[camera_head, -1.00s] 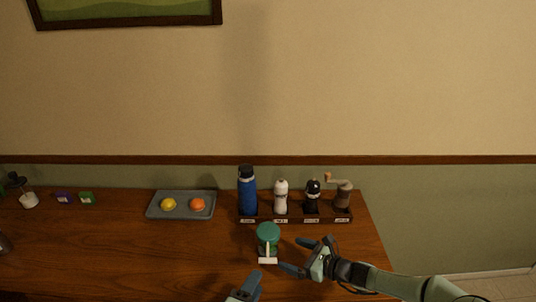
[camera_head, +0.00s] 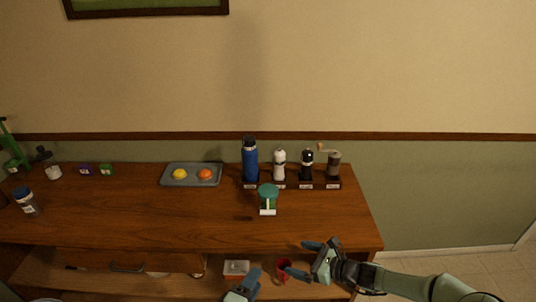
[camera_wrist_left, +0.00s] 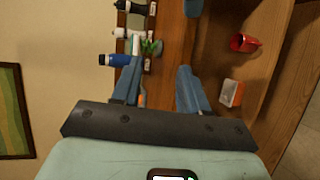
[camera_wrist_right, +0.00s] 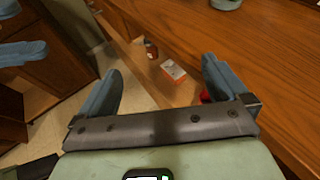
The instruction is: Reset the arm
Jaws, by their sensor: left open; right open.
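My right gripper (camera_head: 313,262) is open and empty, low in front of the counter's front edge in the head view. Its two blue-grey fingers show apart in the right wrist view (camera_wrist_right: 158,90). My left gripper (camera_head: 243,288) is at the bottom edge of the head view, partly cut off. In the left wrist view (camera_wrist_left: 158,88) its fingers are apart with nothing held between them. Both grippers are apart from the counter items.
A grey tray (camera_head: 192,182) holds a lemon and an orange. A red cup (camera_head: 284,271) and a container (camera_head: 236,267) sit on the lower shelf.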

